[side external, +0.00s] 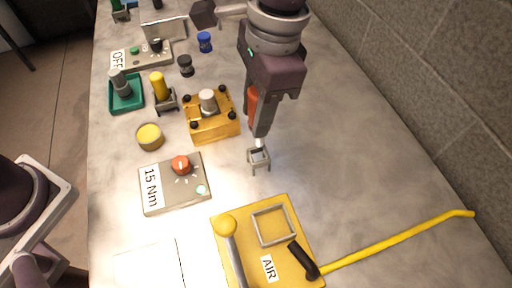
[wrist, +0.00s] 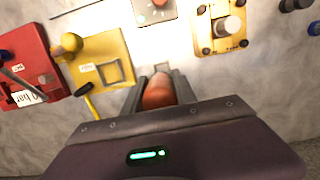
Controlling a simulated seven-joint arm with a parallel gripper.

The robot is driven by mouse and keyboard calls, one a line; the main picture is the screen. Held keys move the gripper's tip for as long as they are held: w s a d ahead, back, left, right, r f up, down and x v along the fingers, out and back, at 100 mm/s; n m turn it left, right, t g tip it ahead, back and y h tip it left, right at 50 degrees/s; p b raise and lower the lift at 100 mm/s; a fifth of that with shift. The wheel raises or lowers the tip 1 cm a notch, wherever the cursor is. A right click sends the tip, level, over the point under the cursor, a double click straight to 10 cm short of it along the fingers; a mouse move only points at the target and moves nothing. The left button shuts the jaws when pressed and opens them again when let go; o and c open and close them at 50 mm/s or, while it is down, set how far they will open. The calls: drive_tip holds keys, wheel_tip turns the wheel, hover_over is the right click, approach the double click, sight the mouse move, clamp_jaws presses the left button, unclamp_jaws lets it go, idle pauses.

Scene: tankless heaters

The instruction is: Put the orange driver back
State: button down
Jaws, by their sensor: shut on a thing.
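The orange driver (side external: 253,104) is between my gripper's (side external: 260,122) jaws, upright with its tip pointing down. In the wrist view its orange handle (wrist: 158,92) fills the gap between the fingers (wrist: 160,98). A small grey square-framed stand (side external: 258,160) is on the table directly below the gripper. The driver's pale lower end reaches the stand's top opening in the side view. I cannot tell whether it is inside the opening or just above it. The stand also shows partly in the wrist view (wrist: 162,67), beyond the handle.
A yellow AIR panel (side external: 293,262) with a square frame, lever and yellow hose (side external: 400,238) is in front. A 15 Nm box (side external: 150,204) with a red knob and a yellow fixture (side external: 214,132) are to the left. A block wall runs along the right; table right of the stand is clear.

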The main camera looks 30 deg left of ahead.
sight(256, 144)
wheel_tip(256, 144, down, 8)
drive_tip(key=shift+f, duration=0.25)
drive_tip(key=shift+f, duration=0.1)
drive_tip(key=c, duration=1)
unclamp_jaws()
drive_tip(key=r, duration=0.4)
drive_tip(key=w+r, duration=0.1)
drive_tip(key=r, duration=0.3)
drive_tip(key=d+r, duration=0.1)
drive_tip(key=r, duration=0.3)
drive_tip(key=shift+w+d, duration=0.1)
drive_tip(key=shift+w, duration=0.05)
